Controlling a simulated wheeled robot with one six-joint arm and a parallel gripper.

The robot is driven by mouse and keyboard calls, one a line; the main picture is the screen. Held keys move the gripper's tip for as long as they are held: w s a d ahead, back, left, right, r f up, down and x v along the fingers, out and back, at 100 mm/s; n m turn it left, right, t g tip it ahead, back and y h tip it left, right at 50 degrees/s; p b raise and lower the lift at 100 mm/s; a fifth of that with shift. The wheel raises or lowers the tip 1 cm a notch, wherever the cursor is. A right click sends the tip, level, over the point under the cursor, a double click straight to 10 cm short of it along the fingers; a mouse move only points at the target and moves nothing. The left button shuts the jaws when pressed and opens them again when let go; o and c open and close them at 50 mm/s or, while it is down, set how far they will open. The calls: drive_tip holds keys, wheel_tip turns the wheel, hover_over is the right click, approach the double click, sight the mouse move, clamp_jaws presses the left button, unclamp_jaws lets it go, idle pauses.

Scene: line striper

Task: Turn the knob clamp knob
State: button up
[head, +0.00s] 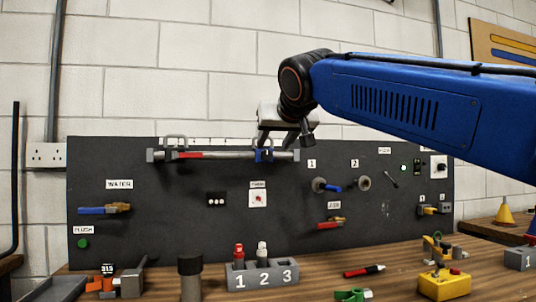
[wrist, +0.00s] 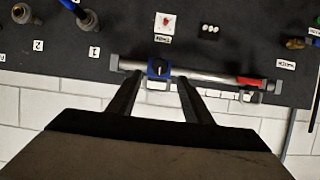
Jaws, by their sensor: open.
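The knob clamp is a blue block (head: 264,156) on the right part of a grey horizontal rail (head: 225,154) near the top of the black panel. In the wrist view, which is upside down, the blue clamp carries a dark round knob (wrist: 158,68) with a small pale mark. My gripper (head: 286,140) is open and empty in front of the rail's right end. In the wrist view my gripper (wrist: 159,77) has one finger on each side of the knob in the picture. I cannot tell how far the fingertips are from it, and see no contact.
A red piece (head: 190,155) sits on the rail to the left. Two round fittings (head: 319,185) and (head: 363,183) are on the panel to the lower right. Below, the wooden bench holds a numbered grey block (head: 262,278) and a yellow box (head: 443,285).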

sight(267, 154)
drive_tip(key=x, duration=0.7)
drive_tip(key=shift+w+f, duration=0.15)
drive_tip(key=shift+w, duration=0.15)
drive_tip(key=shift+c, duration=0.7)
drive_tip(key=c, duration=0.9)
